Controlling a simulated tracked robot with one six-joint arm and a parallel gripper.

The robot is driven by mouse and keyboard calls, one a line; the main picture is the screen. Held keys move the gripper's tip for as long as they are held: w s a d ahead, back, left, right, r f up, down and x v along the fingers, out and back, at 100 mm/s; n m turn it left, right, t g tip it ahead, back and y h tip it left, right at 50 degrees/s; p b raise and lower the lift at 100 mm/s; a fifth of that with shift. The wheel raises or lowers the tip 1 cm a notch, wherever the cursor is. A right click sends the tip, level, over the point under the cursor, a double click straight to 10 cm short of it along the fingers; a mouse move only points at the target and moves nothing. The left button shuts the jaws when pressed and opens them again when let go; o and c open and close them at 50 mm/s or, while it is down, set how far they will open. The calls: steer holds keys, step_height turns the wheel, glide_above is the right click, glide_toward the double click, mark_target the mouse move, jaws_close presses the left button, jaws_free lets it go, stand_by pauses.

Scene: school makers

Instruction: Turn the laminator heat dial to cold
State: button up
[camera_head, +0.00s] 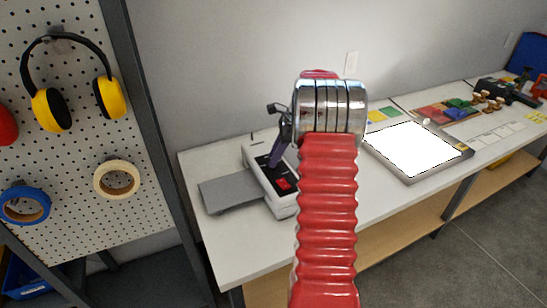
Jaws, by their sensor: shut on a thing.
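The laminator (284,208) is a white machine with a dark top panel, standing on the left part of the white bench. A red switch (283,184) shows on its panel. A grey flat tray (229,194) sticks out from its left side. My gripper (273,165) reaches down onto the panel, behind the red switch, and is shut at the spot where the heat dial appears to be. The dial is hidden by the fingers, so its setting cannot be read. My red arm hides the laminator's right side.
The white bench (216,239) runs along the wall. A bright light pad (412,150) lies right of my arm, with coloured pieces (447,110) beyond it. A pegboard (82,190) with yellow earmuffs (50,110) and tape rolls (117,180) stands close at left.

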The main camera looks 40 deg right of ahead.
steer(key=n, duration=0.2)
steer(key=n+g, duration=0.1)
steer(key=n, duration=0.1)
steer(key=n+g, duration=0.1)
steer(key=n, duration=0.1)
steer(key=shift+w+d+y, duration=0.25)
steer(key=shift+w+y, duration=0.05)
steer(key=shift+y, duration=0.1)
steer(key=n, duration=0.2)
steer(key=n+g, duration=0.1)
steer(key=n, duration=0.1)
steer(key=shift+w+g, duration=0.15)
steer(key=shift+g, duration=0.15)
steer(key=shift+w+n+g, duration=0.1)
steer(key=shift+n+g, duration=0.5)
steer(key=shift+n, duration=1.1)
steer(key=shift+a+h, duration=0.1)
steer(key=shift+h, duration=0.2)
steer(key=o, duration=1)
steer(key=shift+r, duration=0.15)
